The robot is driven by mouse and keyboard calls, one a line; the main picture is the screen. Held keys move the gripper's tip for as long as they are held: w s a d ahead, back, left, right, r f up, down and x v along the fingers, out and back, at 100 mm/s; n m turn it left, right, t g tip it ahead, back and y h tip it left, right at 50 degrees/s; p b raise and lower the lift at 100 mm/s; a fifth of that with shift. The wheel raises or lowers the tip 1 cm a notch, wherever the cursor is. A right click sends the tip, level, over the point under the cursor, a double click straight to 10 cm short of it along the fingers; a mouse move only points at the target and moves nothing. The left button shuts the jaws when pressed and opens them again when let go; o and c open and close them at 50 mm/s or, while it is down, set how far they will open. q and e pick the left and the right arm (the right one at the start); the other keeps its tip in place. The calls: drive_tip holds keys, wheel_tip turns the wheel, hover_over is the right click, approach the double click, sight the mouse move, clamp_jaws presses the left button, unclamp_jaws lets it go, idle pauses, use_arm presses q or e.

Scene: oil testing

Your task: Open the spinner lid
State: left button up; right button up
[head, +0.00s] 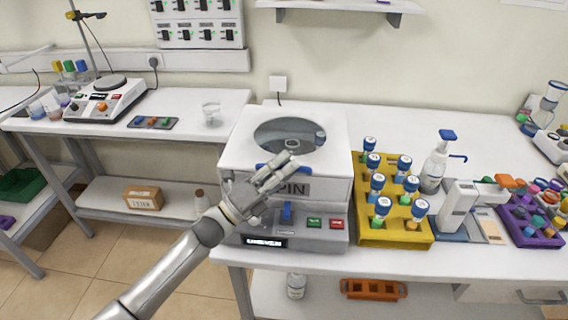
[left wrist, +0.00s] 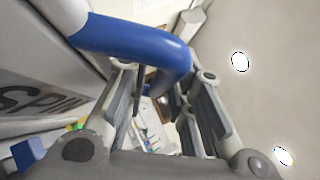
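The spinner (head: 335,185) is a white box marked SPIN on the bench, with a round dark window in its lid (head: 248,152). The lid looks closed. A blue handle (head: 262,166) shows at its front edge, mostly hidden behind my left gripper (head: 285,170). In the left wrist view the blue handle (left wrist: 140,42) is large, and its bent end lies by the fingertips. My left gripper (left wrist: 160,100) has its fingers apart there, with a gap between them. I cannot tell whether they touch the handle. My right gripper is in neither view.
A yellow rack (head: 395,236) with several blue-capped vials stands right of the spinner. A pump bottle (head: 435,165) and a purple rack (head: 530,235) are farther right. A glass beaker (head: 212,114) stands on the left bench. A shelf (head: 345,5) hangs above the spinner.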

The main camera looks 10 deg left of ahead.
use_arm(q)
drive_tip(key=shift+c, duration=0.4)
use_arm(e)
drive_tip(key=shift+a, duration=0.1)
use_arm(q)
clamp_jaws()
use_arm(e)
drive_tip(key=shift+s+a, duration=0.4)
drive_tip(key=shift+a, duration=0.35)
